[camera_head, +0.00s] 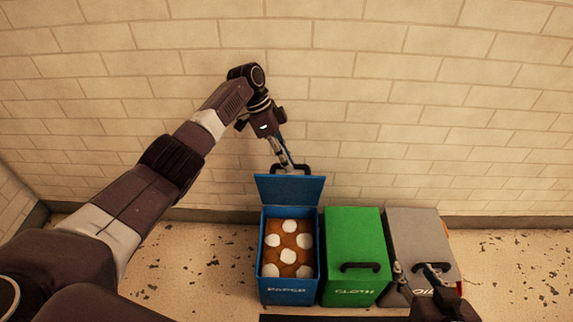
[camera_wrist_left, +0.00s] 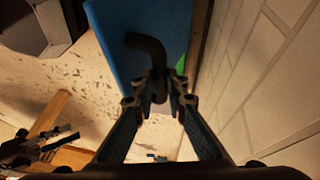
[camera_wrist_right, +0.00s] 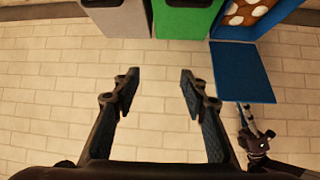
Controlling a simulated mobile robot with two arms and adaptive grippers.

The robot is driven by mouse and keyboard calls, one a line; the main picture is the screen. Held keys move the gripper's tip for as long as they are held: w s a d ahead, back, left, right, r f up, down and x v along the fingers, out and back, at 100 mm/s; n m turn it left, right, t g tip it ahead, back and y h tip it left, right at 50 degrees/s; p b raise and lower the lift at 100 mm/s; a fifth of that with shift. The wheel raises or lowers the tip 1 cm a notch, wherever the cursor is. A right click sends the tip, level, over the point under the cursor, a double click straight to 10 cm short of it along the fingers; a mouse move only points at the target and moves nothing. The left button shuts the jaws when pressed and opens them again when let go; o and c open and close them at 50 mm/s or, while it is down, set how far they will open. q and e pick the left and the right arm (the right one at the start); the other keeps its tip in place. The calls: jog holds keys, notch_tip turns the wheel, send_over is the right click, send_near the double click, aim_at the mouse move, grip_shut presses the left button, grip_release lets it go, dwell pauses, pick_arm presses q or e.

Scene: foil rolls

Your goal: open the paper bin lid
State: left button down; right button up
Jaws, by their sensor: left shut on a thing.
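The blue paper bin (camera_head: 289,291), marked PAPER, stands against the wall. Its blue lid (camera_head: 290,190) is swung up and stands roughly upright at the back, so the inside shows brown stuff with several white round patches. My left gripper (camera_head: 288,166) is shut on the lid's black handle (camera_wrist_left: 148,45) at the lid's top edge; the fingers close around it in the left wrist view (camera_wrist_left: 157,100). The raised lid also shows in the right wrist view (camera_wrist_right: 242,72). My right gripper (camera_head: 422,268) is open and empty, over the grey bin; its spread fingers show in the right wrist view (camera_wrist_right: 160,82).
A green bin (camera_head: 353,235) marked CLOTH stands right of the blue one, lid shut. A grey bin (camera_head: 412,230) stands beyond it, also shut. The brick wall (camera_head: 400,110) is close behind. Speckled floor (camera_head: 205,265) is clear left of the bins.

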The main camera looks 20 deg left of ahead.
pick_arm(q)
jog(key=shift+s+a+f, duration=0.1)
jog(key=shift+f, duration=0.5)
pick_arm(e)
jog(key=shift+w+a+r+t, duration=0.15)
jog(key=shift+w+r+t, duration=0.15)
jog(key=shift+w+r, duration=0.1)
pick_arm(q)
jog(key=c, duration=2.3)
grip_release()
jog(key=shift+c, duration=0.2)
jog(key=o, duration=0.4)
jog(key=shift+w+f, duration=0.2)
jog(key=shift+w, duration=0.1)
jog(key=shift+s+r, duration=0.1)
jog(key=shift+r, duration=0.25)
jog(key=v, duration=1.1)
jog(key=shift+r, duration=0.4)
pick_arm(e)
jog(key=shift+w+f, duration=0.1)
jog(key=shift+f, duration=0.05)
pick_arm(q)
jog(key=shift+a+f, duration=0.1)
jog(key=shift+a, duration=0.05)
